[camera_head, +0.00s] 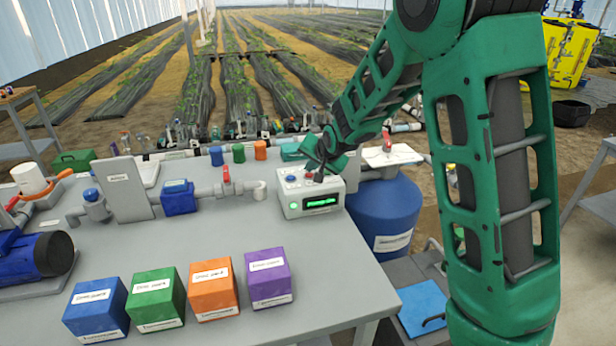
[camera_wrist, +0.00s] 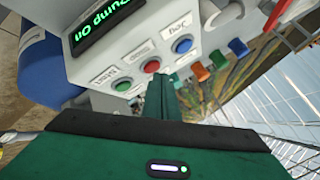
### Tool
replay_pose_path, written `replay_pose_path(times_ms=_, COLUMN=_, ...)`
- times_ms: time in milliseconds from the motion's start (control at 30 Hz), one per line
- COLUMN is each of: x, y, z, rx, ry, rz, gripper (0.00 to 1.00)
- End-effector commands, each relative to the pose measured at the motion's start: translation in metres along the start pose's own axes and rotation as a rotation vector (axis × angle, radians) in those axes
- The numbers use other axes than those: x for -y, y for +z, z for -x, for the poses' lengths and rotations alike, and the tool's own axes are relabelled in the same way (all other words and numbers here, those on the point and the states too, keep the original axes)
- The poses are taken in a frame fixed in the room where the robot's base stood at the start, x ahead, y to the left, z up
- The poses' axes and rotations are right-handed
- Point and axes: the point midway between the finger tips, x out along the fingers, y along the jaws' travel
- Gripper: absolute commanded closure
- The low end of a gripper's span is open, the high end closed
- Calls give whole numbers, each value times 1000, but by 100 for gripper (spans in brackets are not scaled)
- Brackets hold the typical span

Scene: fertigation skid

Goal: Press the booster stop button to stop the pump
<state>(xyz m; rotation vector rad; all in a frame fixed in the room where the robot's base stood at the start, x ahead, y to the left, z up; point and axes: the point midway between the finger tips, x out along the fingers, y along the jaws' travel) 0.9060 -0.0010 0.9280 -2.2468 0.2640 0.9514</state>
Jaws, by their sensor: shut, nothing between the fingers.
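The pale control box (camera_head: 296,211) stands near the right edge of the grey bench, its green display (camera_head: 321,202) lit. In the wrist view the display (camera_wrist: 107,27) reads "Pump On". Beside it are a green button (camera_wrist: 124,86), a red button (camera_wrist: 152,66) and a blue button (camera_wrist: 183,46), each with a label; the small label text is hard to read. My gripper (camera_head: 318,174) is shut and empty, above the box's button face. In the wrist view the closed fingertips (camera_wrist: 160,79) are close to the red button; I cannot tell whether they touch it.
Blue, green, orange and purple boxes (camera_head: 268,278) line the bench front. A pipe with a red-handled valve (camera_head: 226,175) runs left of the control box. A blue tank (camera_head: 385,215) stands just right of the bench.

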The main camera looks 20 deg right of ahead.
Motion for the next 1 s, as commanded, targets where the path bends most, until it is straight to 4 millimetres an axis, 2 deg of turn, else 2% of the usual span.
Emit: replay_pose_path(times_ms=1000, x=-4, y=4, z=-6, rx=0, ry=0, rz=0, gripper=100)
